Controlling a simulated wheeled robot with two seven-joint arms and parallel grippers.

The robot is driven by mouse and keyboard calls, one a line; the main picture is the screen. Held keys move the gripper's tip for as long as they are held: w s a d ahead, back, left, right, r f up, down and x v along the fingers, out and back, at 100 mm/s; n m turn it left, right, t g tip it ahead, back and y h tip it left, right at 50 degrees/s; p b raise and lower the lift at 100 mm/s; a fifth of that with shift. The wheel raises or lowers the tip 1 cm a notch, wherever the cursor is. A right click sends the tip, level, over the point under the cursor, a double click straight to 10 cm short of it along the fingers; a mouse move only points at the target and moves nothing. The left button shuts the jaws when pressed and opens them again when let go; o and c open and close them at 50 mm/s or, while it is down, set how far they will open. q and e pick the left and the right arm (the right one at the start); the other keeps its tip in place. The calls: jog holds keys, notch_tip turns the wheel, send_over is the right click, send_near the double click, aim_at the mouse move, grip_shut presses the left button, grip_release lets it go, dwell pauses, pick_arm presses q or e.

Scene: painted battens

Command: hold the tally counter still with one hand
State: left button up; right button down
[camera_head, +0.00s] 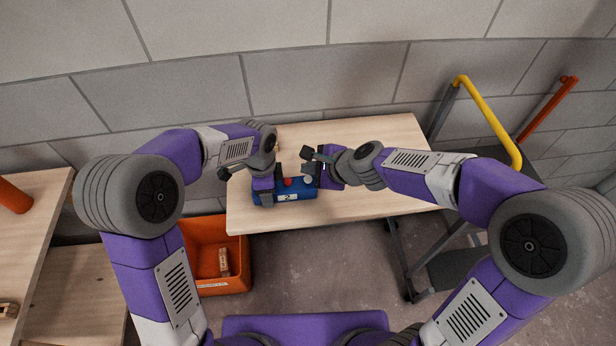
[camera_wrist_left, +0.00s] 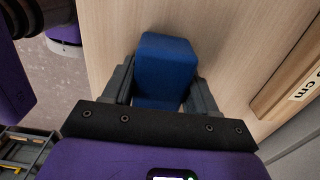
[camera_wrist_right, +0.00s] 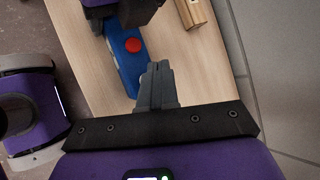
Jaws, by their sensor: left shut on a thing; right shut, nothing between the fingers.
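The tally counter is a blue box (camera_head: 305,192) with a red button (camera_head: 287,182) on top and a white label on its front, lying on the wooden table. My left gripper (camera_head: 266,192) is shut across its left end; in the left wrist view the blue body (camera_wrist_left: 165,65) sits between both fingers. My right gripper (camera_head: 314,168) is shut and empty near the counter's right end. In the right wrist view its closed fingers (camera_wrist_right: 158,78) are beside the blue box (camera_wrist_right: 128,68), with the red button (camera_wrist_right: 133,45) in sight. I cannot tell whether they touch it.
The table (camera_head: 380,200) is clear at the right. A wooden batten with a "cm" label (camera_wrist_left: 300,88) lies near the counter; wood pieces show in the right wrist view (camera_wrist_right: 190,12). An orange crate (camera_head: 222,285) stands lower left. A yellow-handled trolley (camera_head: 490,115) stands at right.

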aim_at(310, 181)
jog(key=shift+r, duration=2.05)
pick_arm(q)
jog(key=o, duration=1.2)
notch_tip(310, 181, up, 12)
jog(key=shift+r, duration=0.1)
pick_arm(e)
jog(key=shift+s, duration=0.1)
